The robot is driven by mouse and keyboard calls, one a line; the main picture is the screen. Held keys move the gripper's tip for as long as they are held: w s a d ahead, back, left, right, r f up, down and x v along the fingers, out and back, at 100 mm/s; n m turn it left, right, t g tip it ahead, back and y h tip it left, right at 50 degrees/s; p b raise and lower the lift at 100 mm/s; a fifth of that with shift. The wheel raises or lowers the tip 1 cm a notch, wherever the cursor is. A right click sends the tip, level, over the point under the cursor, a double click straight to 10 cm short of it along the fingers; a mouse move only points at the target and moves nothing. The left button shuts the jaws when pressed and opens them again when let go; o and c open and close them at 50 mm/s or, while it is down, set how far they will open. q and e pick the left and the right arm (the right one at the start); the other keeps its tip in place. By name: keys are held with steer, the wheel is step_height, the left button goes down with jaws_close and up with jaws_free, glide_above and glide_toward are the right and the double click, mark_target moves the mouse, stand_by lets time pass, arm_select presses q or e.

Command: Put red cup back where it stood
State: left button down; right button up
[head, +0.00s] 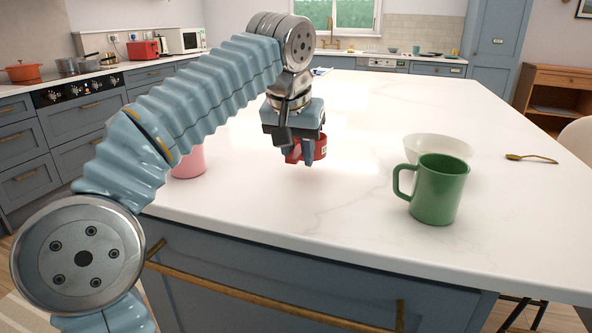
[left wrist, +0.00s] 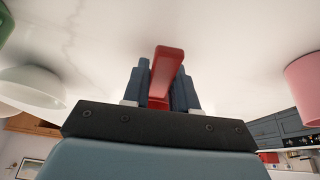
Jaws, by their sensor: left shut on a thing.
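The red cup (head: 320,148) is in my left gripper (head: 307,160) over the white island top. Only part of it shows in the head view, as the fingers and wrist hide the rest. In the left wrist view, a red bar-like part of the cup (left wrist: 166,68) lies between the two dark fingers of my left gripper (left wrist: 160,85). The gripper is shut on it. I cannot tell whether the cup touches the top or hangs just above it. My right gripper is in neither view.
A green mug (head: 440,189) and a white bowl (head: 430,145) stand to the right. A pink cup (head: 188,164) stands to the left, partly behind my left arm. A gold spoon (head: 531,157) lies far right. The front middle of the island top (head: 300,205) is clear.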

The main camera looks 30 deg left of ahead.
mark_target(298, 184)
arm_select(q)
steer(key=shift+w+a+f, duration=0.1)
steer(key=shift+a+f, duration=0.15)
steer(key=shift+f, duration=0.05)
steer(key=f, duration=0.1)
steer(key=f+b, duration=0.1)
steer(key=shift+w+a+f, duration=0.1)
steer(key=shift+a+f, duration=0.2)
steer(key=shift+f, duration=0.55)
steer(key=c, duration=1.3)
jaws_free()
steer(key=shift+f, duration=0.2)
steer(key=shift+c, duration=0.2)
steer(key=o, duration=0.5)
steer(key=shift+c, duration=0.2)
steer(key=shift+r, duration=0.1)
